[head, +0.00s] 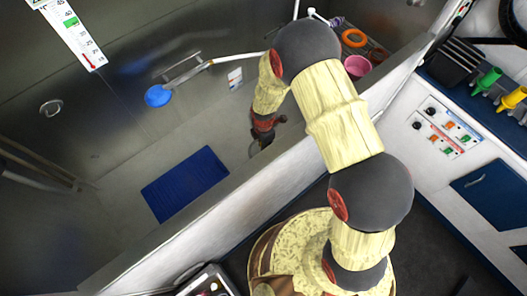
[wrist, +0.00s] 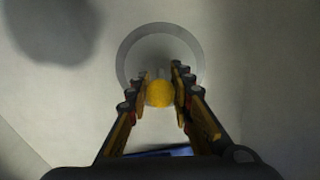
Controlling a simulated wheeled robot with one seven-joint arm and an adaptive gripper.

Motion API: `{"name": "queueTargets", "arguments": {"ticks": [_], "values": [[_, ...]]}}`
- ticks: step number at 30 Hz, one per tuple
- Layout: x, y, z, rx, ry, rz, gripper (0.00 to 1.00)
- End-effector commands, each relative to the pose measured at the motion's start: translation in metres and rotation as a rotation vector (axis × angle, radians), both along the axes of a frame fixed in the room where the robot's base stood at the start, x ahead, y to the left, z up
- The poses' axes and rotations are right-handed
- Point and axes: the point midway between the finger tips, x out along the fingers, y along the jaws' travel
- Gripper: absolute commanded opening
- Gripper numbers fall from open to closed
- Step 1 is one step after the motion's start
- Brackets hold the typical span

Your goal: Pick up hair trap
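In the wrist view a round yellow piece (wrist: 160,93) sits between the two fingers of my gripper (wrist: 160,84). It looks like the top of the hair trap. It overlaps the lower part of a round grey ring (wrist: 126,52) in the pale tub floor. The fingers are close on both sides of the yellow piece; whether they touch it is too dark and blurred to tell. In the head view my gripper (head: 262,140) points down at the tub floor near the front wall; my arm hides the hair trap there.
A blue mat (head: 185,184) lies on the tub floor to the left. A blue shower head (head: 158,96) is on the back wall. A pink bowl (head: 357,66) and orange ring (head: 353,38) are at the far right end. The tub's front wall (head: 270,192) runs beneath my arm.

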Motion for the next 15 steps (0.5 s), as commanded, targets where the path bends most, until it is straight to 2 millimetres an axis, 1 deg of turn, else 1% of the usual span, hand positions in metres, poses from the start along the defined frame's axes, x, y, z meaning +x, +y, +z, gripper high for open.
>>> {"name": "queueTargets", "arguments": {"ticks": [1, 10, 15], "values": [[0.0001, 0.0000, 0.0000, 0.000, 0.000, 0.000, 0.17], [0.0001, 0.0000, 0.0000, 0.000, 0.000, 0.000, 0.00], [0.0002, 0.0001, 0.0001, 0.000, 0.000, 0.000, 0.00]]}}
